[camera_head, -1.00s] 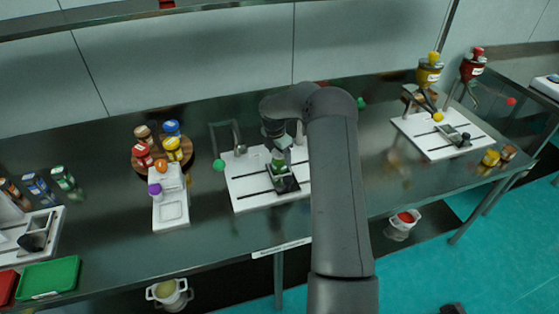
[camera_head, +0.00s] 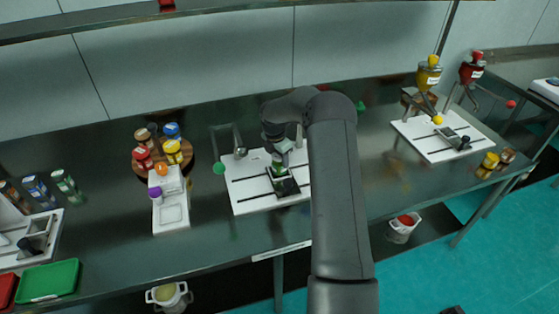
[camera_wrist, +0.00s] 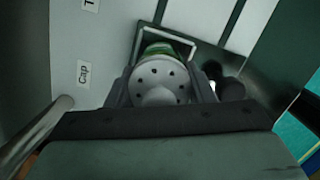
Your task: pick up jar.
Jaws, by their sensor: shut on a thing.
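The jar (camera_wrist: 158,83) shows in the wrist view from above, with a grey perforated top and a green body behind it. My gripper (camera_wrist: 160,92) is shut on it, one finger on each side. In the head view, my gripper (camera_head: 281,155) points down at the small green jar (camera_head: 279,169), which is mostly hidden by the fingers. The jar is over the dark holder (camera_head: 287,187) of the white sieve board (camera_head: 248,198). I cannot tell whether it touches the holder.
A round wooden tray (camera_head: 187,153) with several coloured-lid jars stands to the left, beside a white stand (camera_head: 171,218). A thin post with a green ball (camera_head: 219,168) rises just left of the board. Another white board (camera_head: 425,140) with dispensers is at right.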

